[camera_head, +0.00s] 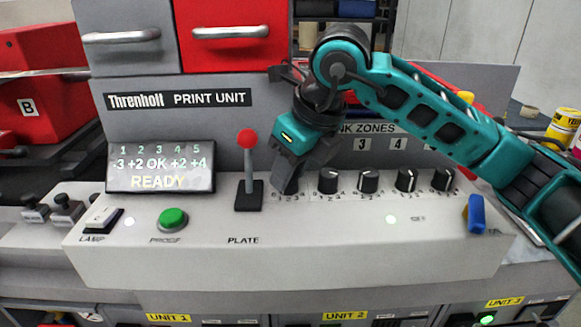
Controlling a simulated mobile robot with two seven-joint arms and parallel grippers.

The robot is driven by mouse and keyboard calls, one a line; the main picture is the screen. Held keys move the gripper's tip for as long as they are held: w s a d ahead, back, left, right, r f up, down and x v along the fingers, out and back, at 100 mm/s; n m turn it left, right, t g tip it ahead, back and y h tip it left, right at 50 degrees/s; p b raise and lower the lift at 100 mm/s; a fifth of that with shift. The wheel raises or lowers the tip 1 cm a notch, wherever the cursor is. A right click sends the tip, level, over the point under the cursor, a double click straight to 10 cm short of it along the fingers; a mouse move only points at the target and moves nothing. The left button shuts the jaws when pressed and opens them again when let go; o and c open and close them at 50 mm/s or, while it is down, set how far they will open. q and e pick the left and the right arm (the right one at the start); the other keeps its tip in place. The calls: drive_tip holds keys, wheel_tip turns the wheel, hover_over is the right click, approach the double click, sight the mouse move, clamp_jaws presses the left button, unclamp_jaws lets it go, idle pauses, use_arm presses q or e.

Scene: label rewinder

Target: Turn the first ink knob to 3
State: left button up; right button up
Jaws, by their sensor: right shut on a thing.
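The grey print unit panel (300,245) carries a row of black ink knobs under the INK ZONES label. My right gripper (287,184) points down at the leftmost place in the row and is shut on the first ink knob. The fingers hide that knob and its pointer; only parts of its printed scale show around them. The second knob (328,181), third knob (368,181), fourth knob (406,180) and fifth knob (442,179) stand free to the right. The display (160,167) reads -3, +2, OK, +2, +4 and READY. My left gripper is not in view.
A red-topped plate lever (248,170) stands close left of my right gripper. A green proof button (173,219) and a lamp switch (103,216) are further left. A blue lever (475,213) is at the panel's right end. My right arm crosses above the knobs.

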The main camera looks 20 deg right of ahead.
drive_tip(key=shift+c, duration=0.9)
drive_tip(key=n+b, duration=0.1)
drive_tip(key=n, duration=0.2)
drive_tip(key=shift+w+d+g+y+b, duration=0.1)
drive_tip(key=shift+g+y+b, duration=0.2)
drive_tip(key=shift+g+y, duration=0.1)
drive_tip(key=n+g, duration=0.1)
drive_tip(key=n, duration=0.2)
drive_tip(key=shift+y, duration=0.4)
drive_tip(key=shift+n+g, duration=0.4)
drive_tip(key=shift+n, duration=0.7)
drive_tip(key=shift+w, duration=0.1)
drive_tip(key=shift+n, duration=0.4)
